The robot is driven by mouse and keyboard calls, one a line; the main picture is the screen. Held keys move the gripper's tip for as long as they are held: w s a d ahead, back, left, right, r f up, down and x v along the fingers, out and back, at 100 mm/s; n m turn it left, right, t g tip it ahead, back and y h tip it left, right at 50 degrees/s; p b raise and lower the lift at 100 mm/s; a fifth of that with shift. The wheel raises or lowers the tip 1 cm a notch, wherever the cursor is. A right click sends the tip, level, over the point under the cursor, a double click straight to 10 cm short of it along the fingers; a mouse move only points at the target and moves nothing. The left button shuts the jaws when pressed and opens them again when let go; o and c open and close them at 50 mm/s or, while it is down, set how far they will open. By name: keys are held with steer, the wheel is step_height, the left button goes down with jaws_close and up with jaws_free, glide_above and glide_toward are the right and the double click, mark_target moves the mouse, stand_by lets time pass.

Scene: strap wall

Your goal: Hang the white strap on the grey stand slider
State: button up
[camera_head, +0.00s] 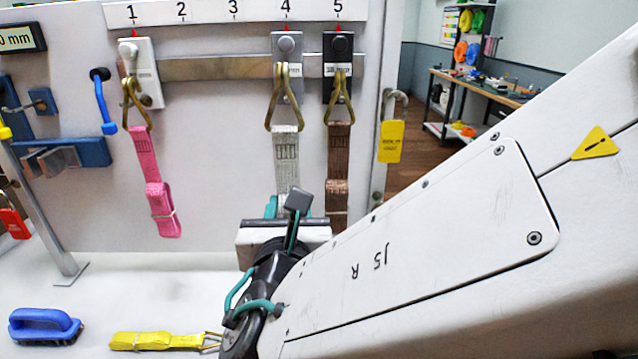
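The white strap (287,165) hangs upright below the grey slider (287,48) at number 4. Its brass ring (284,98) overlaps the lower front of that slider; I cannot tell whether it is seated on a hook. My gripper (285,208) is at the strap's lower part, with teal and dark finger parts around it. The gripper body hides the strap's lower end, and I cannot tell whether the fingers are closed on it.
A pink strap (150,165) hangs from the white slider (142,75) at number 1. A brown strap (340,165) hangs close by from the black slider (338,52) at number 5. A yellow strap (155,341) and blue brush (45,325) lie on the white surface (120,290). Rail positions 2 and 3 are empty.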

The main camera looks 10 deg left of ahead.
steer(key=f+x, duration=0.1)
steer(key=x, duration=0.8)
steer(key=shift+w+f, duration=0.3)
steer(key=shift+f, duration=0.05)
stand_by(0.7)
steer(key=shift+a, duration=0.15)
stand_by(0.4)
steer(key=o, duration=1.2)
steer(key=shift+s, duration=0.1)
